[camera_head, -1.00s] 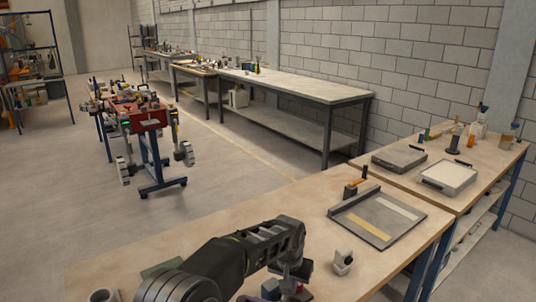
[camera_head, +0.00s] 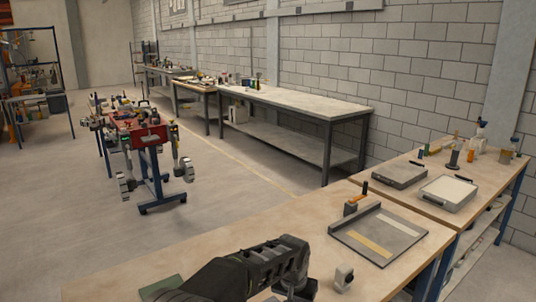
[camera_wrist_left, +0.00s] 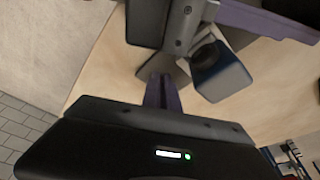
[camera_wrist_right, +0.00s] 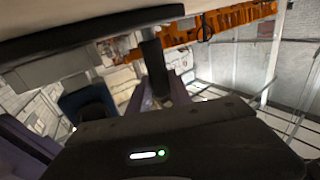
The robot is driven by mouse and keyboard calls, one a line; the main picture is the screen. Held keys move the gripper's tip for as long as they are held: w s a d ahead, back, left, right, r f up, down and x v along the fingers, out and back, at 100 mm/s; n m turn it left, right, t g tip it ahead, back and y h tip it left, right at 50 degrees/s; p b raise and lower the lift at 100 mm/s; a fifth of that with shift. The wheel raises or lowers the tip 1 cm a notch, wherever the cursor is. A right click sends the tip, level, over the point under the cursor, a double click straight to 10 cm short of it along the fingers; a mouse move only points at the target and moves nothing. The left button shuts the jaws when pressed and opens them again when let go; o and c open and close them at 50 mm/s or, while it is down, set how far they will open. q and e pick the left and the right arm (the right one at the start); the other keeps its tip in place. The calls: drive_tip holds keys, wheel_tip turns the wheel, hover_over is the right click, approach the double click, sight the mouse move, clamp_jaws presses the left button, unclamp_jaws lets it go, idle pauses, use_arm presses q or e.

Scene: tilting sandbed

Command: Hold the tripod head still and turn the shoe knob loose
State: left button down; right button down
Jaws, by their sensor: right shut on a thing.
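In the left wrist view my left gripper (camera_wrist_left: 163,95) shows a purple finger below a dark grey body (camera_wrist_left: 178,25), which I take to be part of the tripod head. A dark block with a blue end (camera_wrist_left: 222,72) is beside it. Whether the left jaws touch anything is unclear. In the right wrist view my right gripper (camera_wrist_right: 165,92) is shut on a dark upright part (camera_wrist_right: 154,60) under a grey plate (camera_wrist_right: 55,68); I cannot tell whether this is the shoe knob. A blue block (camera_wrist_right: 88,102) is left of it.
My left arm crosses the bottom of the head view. A small pale block (camera_head: 343,276) and a grey tray (camera_head: 336,233) are on the wooden bench (camera_head: 215,245). Two shallow boxes, one grey (camera_head: 400,176), are on the right bench. A cart (camera_head: 160,185) stands on the floor.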

use_arm(q)
drive_tip(key=shift+s+r, duration=0.1)
drive_tip(key=shift+s, duration=0.15)
use_arm(e)
drive_tip(key=shift+s+a, duration=0.15)
use_arm(q)
drive_tip(key=shift+a, duration=0.1)
drive_tip(key=shift+r, duration=2.9)
drive_tip(key=shift+w+a+r, duration=0.35)
drive_tip(key=shift+a+r, duration=0.1)
drive_tip(key=shift+r, duration=0.05)
drive_tip(key=shift+f, duration=0.1)
drive_tip(key=shift+f, duration=3.45)
